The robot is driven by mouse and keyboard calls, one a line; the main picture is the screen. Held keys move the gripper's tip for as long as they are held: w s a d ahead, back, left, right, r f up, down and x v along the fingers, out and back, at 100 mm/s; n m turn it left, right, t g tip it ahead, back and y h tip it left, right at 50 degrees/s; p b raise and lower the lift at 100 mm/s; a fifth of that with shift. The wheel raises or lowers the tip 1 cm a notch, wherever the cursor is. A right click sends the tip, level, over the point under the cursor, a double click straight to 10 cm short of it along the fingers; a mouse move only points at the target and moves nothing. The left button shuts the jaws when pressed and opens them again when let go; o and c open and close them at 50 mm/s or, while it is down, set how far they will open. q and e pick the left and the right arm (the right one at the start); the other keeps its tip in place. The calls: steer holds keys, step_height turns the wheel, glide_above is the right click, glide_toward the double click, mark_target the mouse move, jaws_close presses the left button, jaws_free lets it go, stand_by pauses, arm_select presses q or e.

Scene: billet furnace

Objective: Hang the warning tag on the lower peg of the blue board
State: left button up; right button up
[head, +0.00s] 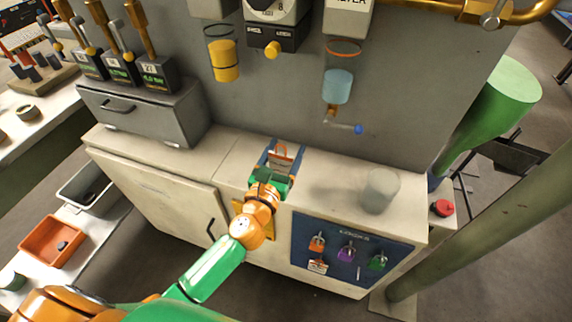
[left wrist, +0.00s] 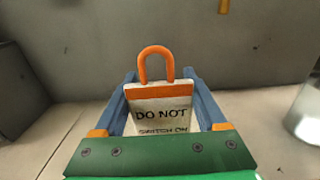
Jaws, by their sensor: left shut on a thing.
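The warning tag (head: 282,153) is a white card with an orange band and an orange loop on top. In the left wrist view the tag (left wrist: 163,113) reads "DO NOT SWITCH ON", upright with its loop free. My left gripper (head: 280,160) is shut on it, with a blue finger on each side, above the bench top. The blue board (head: 336,277) is on the cabinet front, below and right of the gripper. It carries orange (head: 317,243), purple (head: 346,253) and green (head: 378,261) padlocks. A small pale peg (head: 359,272) shows low on it. My right gripper is out of view.
A clear glass-like cylinder (head: 381,190) stands on the bench top, right of the gripper. Another small tag (head: 317,266) hangs below the orange padlock. A grey drawer box (head: 145,108) stands at left. A green post (head: 455,225) rises right of the cabinet.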

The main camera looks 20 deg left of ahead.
mark_target(286, 158)
arm_select(q)
steer(key=f+b, duration=0.1)
steer(key=f, duration=0.1)
steer(key=f+b, duration=0.1)
steer(key=f, duration=0.1)
steer(key=shift+w, duration=0.4)
steer(key=shift+r, duration=0.15)
